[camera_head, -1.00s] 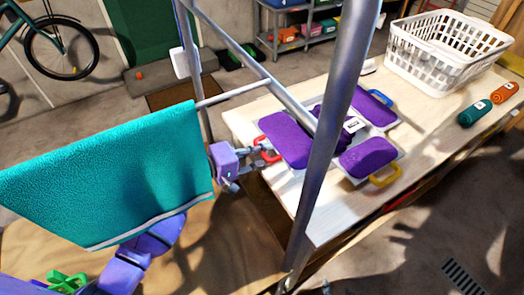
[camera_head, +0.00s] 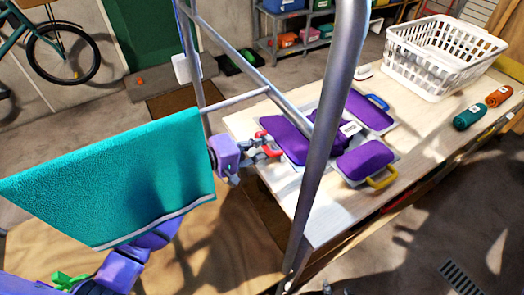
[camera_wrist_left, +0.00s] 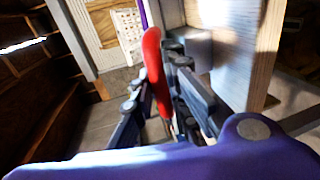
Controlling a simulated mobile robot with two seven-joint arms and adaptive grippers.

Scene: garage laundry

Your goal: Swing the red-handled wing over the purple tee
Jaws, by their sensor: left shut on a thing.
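The purple tee (camera_head: 365,158) lies spread over a pale folding board on the workbench, with a white label (camera_head: 350,128) near its middle. The red-handled wing (camera_head: 285,140) is on the left, with purple cloth on it, and looks slightly raised. Blue (camera_head: 378,102) and yellow (camera_head: 383,179) handles mark the other wings. My left gripper (camera_head: 264,149) is shut on the red handle (camera_head: 267,136); the wrist view shows the handle (camera_wrist_left: 155,70) upright between the fingers. A metal post hides part of the board and tee. My right gripper is not in view.
The grey metal frame (camera_head: 318,150) stands between the camera and the workbench (camera_head: 318,225). A teal towel (camera_head: 110,175) hangs at left, covering part of my left arm. A white basket (camera_head: 440,60) and rolled teal (camera_head: 470,117) and orange (camera_head: 499,96) cloths sit at the bench's right.

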